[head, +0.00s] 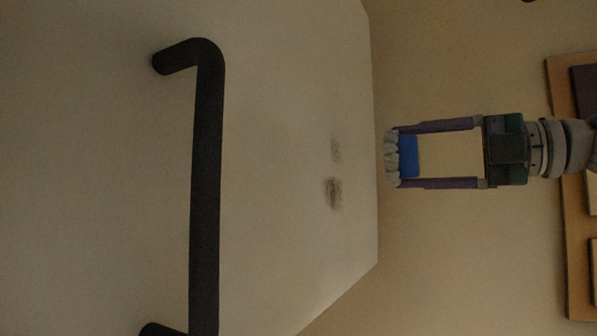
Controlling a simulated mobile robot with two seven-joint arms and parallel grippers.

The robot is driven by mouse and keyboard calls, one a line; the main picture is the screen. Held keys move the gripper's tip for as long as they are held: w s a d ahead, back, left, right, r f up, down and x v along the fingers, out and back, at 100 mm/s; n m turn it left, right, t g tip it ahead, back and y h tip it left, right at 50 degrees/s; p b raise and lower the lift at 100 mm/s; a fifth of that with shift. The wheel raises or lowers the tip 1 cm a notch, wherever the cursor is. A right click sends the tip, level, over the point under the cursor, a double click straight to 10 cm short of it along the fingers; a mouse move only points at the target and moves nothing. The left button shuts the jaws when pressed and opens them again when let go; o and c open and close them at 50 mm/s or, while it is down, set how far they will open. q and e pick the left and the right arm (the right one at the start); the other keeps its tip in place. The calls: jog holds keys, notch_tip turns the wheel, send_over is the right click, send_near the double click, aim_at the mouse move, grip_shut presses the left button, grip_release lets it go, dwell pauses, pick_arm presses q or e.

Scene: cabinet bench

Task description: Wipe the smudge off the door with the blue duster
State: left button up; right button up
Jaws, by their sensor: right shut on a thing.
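The white door (275,90) fills the left and middle of the head view. A dark grey smudge (333,193) marks it near its right edge, with a fainter patch (336,150) just above. My right gripper (402,156) is shut on the blue duster (408,156), whose pale, lumpy head (391,158) points left toward the door. In the picture the duster is just right of the door's edge, apart from the smudge. Whether the duster touches the door cannot be told. My left gripper is not in view.
A long black bar handle (206,190) stands out from the door left of the smudge. A wooden frame or shelf (577,250) with darker and lighter panels is at the far right. The plain wall (450,270) around my right gripper looks clear.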

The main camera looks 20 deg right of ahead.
jog(key=shift+s+d, duration=0.25)
jog(key=shift+s+d+f+b, duration=0.2)
jog(key=shift+s+d+b, duration=0.3)
jog(key=shift+b, duration=0.35)
jog(key=shift+s+d+b, duration=0.25)
jog(key=shift+s+b, duration=0.05)
jog(key=shift+s+d+r, duration=0.25)
jog(key=shift+s, duration=0.1)
